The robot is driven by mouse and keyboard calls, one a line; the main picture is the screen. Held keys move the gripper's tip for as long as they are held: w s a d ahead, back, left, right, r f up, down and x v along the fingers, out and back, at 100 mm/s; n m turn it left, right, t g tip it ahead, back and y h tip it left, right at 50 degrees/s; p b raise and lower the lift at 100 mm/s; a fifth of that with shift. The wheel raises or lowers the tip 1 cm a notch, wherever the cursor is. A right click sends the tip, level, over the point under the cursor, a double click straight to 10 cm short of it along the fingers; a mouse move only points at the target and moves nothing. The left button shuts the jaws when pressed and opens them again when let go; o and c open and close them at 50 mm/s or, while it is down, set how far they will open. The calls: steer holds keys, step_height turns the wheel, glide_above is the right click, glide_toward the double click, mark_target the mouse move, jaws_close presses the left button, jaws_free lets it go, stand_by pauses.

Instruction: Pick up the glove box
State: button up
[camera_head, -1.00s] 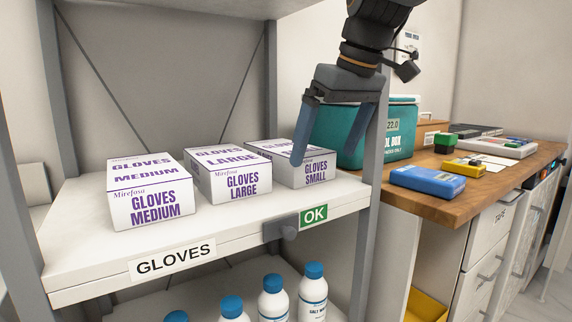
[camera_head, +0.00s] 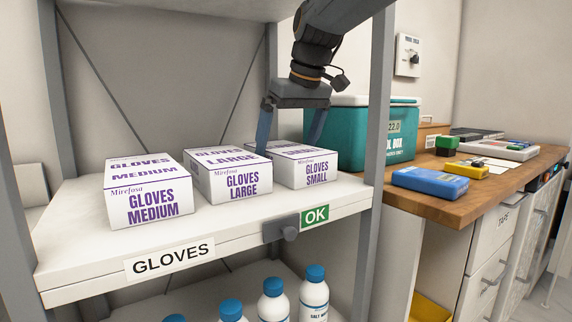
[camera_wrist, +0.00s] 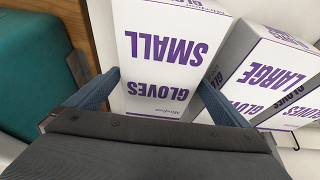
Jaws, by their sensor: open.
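Three white glove boxes with purple print stand in a row on a white shelf (camera_head: 85,236). They are the medium box (camera_head: 150,207) at left, the large box (camera_head: 240,184) in the middle and the small box (camera_head: 312,172) at right. My gripper (camera_head: 289,146) is open, pointing down over the small box, one finger at each side of it. In the wrist view the small box (camera_wrist: 165,65) lies between the blue fingers of my gripper (camera_wrist: 163,88), with the large box (camera_wrist: 272,75) close beside it. I cannot tell whether the fingers touch the box.
A grey shelf post (camera_head: 376,130) stands just right of the small box. A teal cool box (camera_head: 350,150) is behind it on a wooden counter (camera_head: 440,203), with a blue case (camera_head: 430,182) in front. White bottles (camera_head: 313,295) stand on the shelf below.

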steer(key=shift+w+a+f, duration=0.1)
steer(key=shift+w+f, duration=0.1)
steer(key=shift+f, duration=0.45)
steer(key=c, duration=1.2)
steer(key=shift+r, duration=0.1)
steer(key=shift+r, duration=0.15)
